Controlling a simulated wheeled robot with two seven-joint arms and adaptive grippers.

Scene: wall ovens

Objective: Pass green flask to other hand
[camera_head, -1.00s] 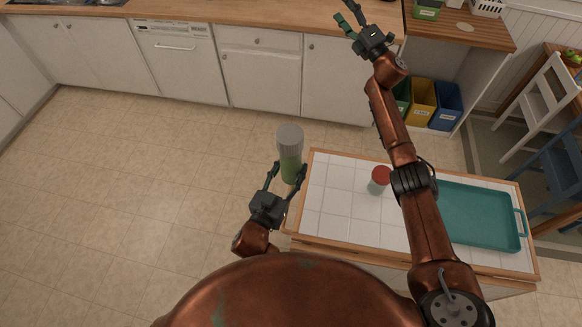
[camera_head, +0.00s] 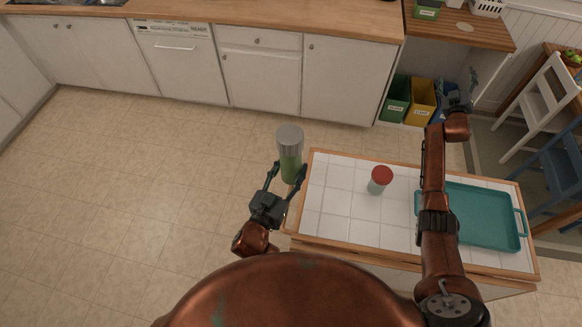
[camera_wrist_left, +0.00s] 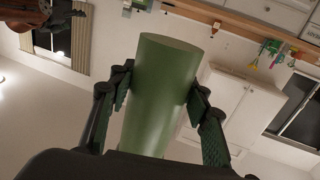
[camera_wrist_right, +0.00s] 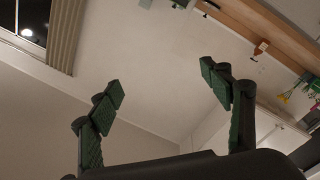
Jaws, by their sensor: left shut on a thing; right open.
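The green flask (camera_head: 290,160) has a grey top and a green lower part. It stands roughly upright between the fingers of my left gripper (camera_head: 287,176), left of the tiled island. In the left wrist view the green flask (camera_wrist_left: 162,95) fills the middle, with a finger pressed on each side. My right gripper (camera_head: 466,90) is far to the right, beyond the island, well apart from the flask. In the right wrist view my right gripper (camera_wrist_right: 165,85) has its fingers spread with nothing between them.
The white tiled island (camera_head: 335,205) holds a red-lidded jar (camera_head: 380,180) and a teal tray (camera_head: 475,215). Bins (camera_head: 421,100) stand under the back counter. A white chair (camera_head: 545,100) is at the right. The floor left of the island is clear.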

